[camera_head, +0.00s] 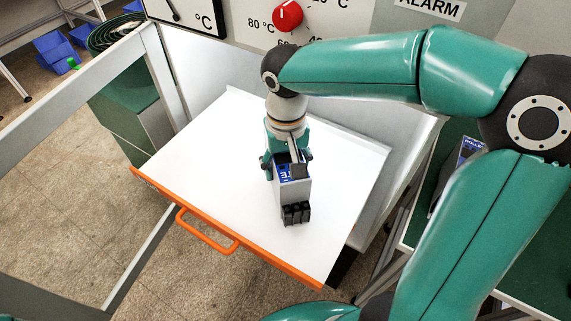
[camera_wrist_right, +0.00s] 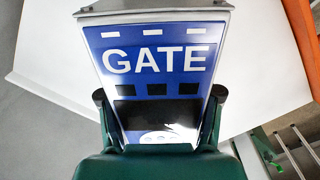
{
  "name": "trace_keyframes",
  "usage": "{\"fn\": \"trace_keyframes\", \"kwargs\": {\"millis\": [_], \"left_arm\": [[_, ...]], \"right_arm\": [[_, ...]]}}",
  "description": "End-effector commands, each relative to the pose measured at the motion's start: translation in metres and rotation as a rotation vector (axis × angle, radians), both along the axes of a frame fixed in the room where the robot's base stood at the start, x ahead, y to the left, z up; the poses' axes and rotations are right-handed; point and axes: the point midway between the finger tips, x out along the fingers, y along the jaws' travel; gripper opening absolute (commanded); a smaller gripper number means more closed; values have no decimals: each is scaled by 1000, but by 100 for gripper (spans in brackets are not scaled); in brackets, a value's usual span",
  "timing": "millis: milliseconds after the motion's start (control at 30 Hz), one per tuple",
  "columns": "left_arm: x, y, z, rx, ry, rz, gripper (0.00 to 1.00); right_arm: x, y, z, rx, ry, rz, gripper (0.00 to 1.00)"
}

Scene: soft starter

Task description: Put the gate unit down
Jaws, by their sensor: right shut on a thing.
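The gate unit (camera_head: 293,192) is a grey box with black terminals at its near end and a blue label. In the right wrist view the label of the gate unit (camera_wrist_right: 155,60) reads GATE. My right gripper (camera_head: 287,162) is shut on it from above, with one finger on each side in the wrist view (camera_wrist_right: 160,100). The unit is over the white drawer tray (camera_head: 220,140); whether its underside touches the tray I cannot tell. My left gripper is not in view.
The tray has an orange front edge with an orange handle (camera_head: 205,232). Its white surface is bare around the unit. A grey frame (camera_head: 75,85) stands at the left. Another labelled box (camera_head: 458,165) stands at the right, partly behind my arm. A panel with a red knob (camera_head: 287,15) is behind.

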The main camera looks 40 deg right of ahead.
Motion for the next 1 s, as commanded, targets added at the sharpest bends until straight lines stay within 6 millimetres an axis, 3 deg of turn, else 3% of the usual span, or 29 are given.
{"fn": "trace_keyframes", "kwargs": {"millis": [233,267,433,767,1000], "left_arm": [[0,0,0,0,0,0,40],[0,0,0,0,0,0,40],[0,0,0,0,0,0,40],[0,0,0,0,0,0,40],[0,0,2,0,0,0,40]], "right_arm": [[0,0,-3,1,-3,-1,0],[0,0,-4,1,0,0,67],[0,0,-4,0,0,0,94],[0,0,-3,1,-1,0,94],[1,0,20,0,-7,1,94]]}}
